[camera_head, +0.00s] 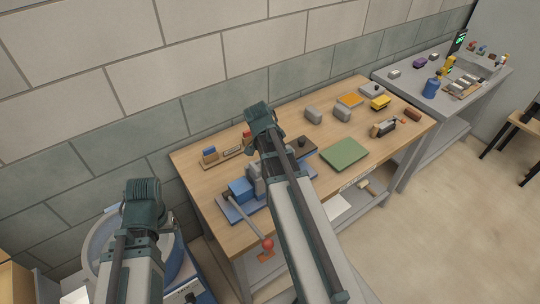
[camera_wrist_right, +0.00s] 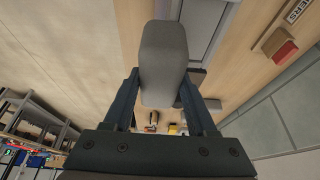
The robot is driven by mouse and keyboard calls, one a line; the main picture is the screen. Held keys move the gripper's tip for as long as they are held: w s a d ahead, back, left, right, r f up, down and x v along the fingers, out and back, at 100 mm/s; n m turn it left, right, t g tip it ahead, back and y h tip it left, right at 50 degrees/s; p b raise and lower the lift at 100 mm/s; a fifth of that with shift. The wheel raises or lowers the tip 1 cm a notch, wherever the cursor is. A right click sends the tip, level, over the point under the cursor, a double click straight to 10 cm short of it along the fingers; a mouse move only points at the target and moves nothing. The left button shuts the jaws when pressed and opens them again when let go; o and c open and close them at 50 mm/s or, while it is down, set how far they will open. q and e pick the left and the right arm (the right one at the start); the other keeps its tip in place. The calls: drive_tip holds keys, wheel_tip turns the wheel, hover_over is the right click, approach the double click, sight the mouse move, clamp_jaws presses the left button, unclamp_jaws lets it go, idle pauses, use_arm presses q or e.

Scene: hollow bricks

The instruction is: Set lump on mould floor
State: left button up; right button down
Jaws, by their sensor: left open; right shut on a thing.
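My right gripper (camera_wrist_right: 160,95) is shut on a grey rounded lump (camera_wrist_right: 165,65), which stands out between its fingers over the bench in the right wrist view. In the head view my right arm hides this gripper and lump. The blue and grey mould press (camera_head: 240,190) stands on the bench's near left part, with a red-knobbed lever (camera_head: 267,243); my right arm covers part of it. A grey metal frame shows beyond the lump in the wrist view; the mould floor cannot be made out. My left gripper (camera_head: 143,205) is open at lower left, its fingers hard to see.
Two grey blocks (camera_head: 313,115) (camera_head: 343,115) stand at the back of the wooden bench. A green mat (camera_head: 345,153) lies right of my right arm. A yellow item (camera_head: 380,102) and dark tool (camera_head: 384,128) lie farther right. A round tub (camera_head: 97,245) is beside my left arm.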

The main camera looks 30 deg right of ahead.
drive_tip(key=shift+w+a+f, duration=0.1)
drive_tip(key=shift+w+a, duration=0.1)
drive_tip(key=shift+w, duration=0.6)
drive_tip(key=shift+w+a+f, duration=0.1)
drive_tip(key=shift+w+a, duration=0.1)
drive_tip(key=shift+w, duration=0.55)
drive_tip(key=shift+w+a, duration=0.15)
drive_tip(key=shift+w, duration=0.45)
drive_tip(key=shift+w+a, duration=0.15)
drive_tip(key=shift+w, duration=0.4)
wheel_tip(320, 180, down, 3)
drive_tip(key=b, duration=0.3)
drive_tip(key=shift+s, duration=0.15)
drive_tip(key=shift+f+b, duration=0.3)
drive_tip(key=shift+b, duration=0.15)
drive_tip(key=shift+f, duration=0.1)
drive_tip(key=shift+c, duration=1)
unclamp_jaws()
